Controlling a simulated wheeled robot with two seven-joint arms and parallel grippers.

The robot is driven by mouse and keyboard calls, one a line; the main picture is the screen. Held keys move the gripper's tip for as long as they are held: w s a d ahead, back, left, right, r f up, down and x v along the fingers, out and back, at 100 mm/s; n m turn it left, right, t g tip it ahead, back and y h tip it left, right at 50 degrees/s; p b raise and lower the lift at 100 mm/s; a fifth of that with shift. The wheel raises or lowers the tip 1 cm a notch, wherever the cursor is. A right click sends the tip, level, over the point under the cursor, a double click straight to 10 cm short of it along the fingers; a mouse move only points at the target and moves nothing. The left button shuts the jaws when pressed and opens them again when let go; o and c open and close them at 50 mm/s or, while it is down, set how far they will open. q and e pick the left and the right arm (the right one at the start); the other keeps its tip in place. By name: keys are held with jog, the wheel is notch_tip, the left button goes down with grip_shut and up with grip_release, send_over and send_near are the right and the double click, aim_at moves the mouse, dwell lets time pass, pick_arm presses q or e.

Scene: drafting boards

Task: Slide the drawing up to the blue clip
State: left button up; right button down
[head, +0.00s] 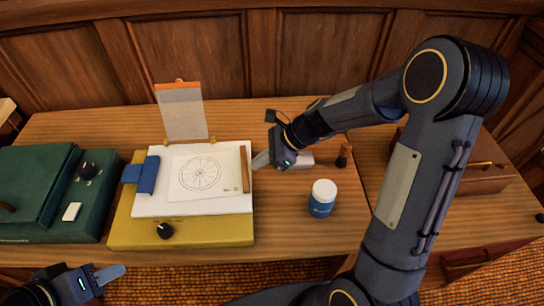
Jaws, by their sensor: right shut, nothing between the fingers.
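The drawing (218,182), a paper with a spoked wheel on it, lies on a white sheet (149,203) on the yellow drafting board (235,233). The blue clip (147,176) sits at the board's left edge. A gap of white sheet shows between the clip and the drawing's left edge. A brown wooden strip (245,169) stands at the drawing's right side. My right gripper (262,160) is shut just right of the strip; I cannot tell whether it touches. My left gripper (110,273) is low at the left, in front of the table, clear of the drawing; its jaw opening is unclear.
A green case (40,220) with a white eraser-like block (72,211) stands left. An orange-topped clear panel (182,115) rises behind the board. A blue-and-white jar (322,200) and a dark-based stamp (343,155) stand right. Bare table lies between board and jar.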

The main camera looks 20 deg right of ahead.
aim_at(242, 165)
jog(key=shift+a, duration=0.2)
jog(key=a, duration=0.1)
jog(key=w+a, duration=0.1)
jog(key=shift+a+p, duration=0.35)
pick_arm(q)
jog(key=shift+r, duration=0.3)
pick_arm(e)
jog(key=shift+d, duration=0.1)
